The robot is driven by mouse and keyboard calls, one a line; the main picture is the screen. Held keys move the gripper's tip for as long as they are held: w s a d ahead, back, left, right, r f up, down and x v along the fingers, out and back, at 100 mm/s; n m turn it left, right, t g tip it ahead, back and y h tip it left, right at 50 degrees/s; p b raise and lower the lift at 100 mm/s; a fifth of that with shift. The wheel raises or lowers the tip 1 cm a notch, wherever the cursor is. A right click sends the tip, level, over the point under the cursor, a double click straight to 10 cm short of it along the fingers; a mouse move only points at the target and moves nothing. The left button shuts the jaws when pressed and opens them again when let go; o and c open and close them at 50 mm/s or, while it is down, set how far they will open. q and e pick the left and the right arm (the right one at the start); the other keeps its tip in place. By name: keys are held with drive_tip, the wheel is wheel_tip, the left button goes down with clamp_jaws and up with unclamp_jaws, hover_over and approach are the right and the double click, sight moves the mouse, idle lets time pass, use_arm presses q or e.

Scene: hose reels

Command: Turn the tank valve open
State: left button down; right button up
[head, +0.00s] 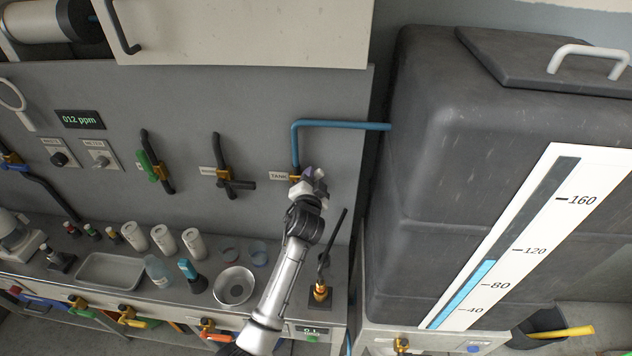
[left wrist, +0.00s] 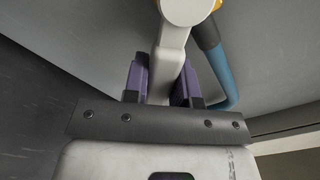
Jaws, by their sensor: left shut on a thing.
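The tank valve (head: 295,172) is on the grey wall panel beside its TANK label (head: 279,175), where a blue pipe (head: 340,124) comes down to it. My left gripper (head: 312,180) is at the valve and covers most of its handle in the head view. In the left wrist view, the purple fingers of my left gripper (left wrist: 163,84) are shut on the pale valve handle (left wrist: 170,45), one on each side. The handle's round hub (left wrist: 182,10) and a bit of brass show at the top. My right gripper is not in view.
A large dark tank (head: 480,150) with a level gauge (head: 510,240) stands at the right. Another valve with dark pipes (head: 220,172) is left of my gripper. The bench below holds a metal bowl (head: 234,285), white cylinders and a brass fitting (head: 320,292).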

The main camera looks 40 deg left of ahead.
use_arm(q)
drive_tip(key=n, duration=0.1)
drive_tip(key=a+r+n, duration=0.1)
drive_tip(key=n, duration=0.1)
drive_tip(key=shift+s+r+p, duration=0.15)
drive_tip(key=shift+s+p, duration=0.2)
drive_tip(key=shift+s, duration=0.05)
drive_tip(key=n, duration=0.1)
drive_tip(key=a+n+p, duration=0.1)
drive_tip(key=shift+s+a+r+n, duration=0.1)
drive_tip(key=shift+s+r+n, duration=0.2)
drive_tip(key=shift+s+r, duration=0.05)
drive_tip(key=shift+s+a+r+n+p, duration=0.1)
drive_tip(key=shift+s+a+n+p, duration=0.3)
drive_tip(key=shift+n, duration=0.5)
drive_tip(key=shift+s+a+n+p, duration=0.2)
drive_tip(key=shift+a+n+p, duration=0.25)
drive_tip(key=shift+n, duration=0.45)
drive_tip(key=shift+a, duration=0.1)
drive_tip(key=c, duration=0.9)
unclamp_jaws()
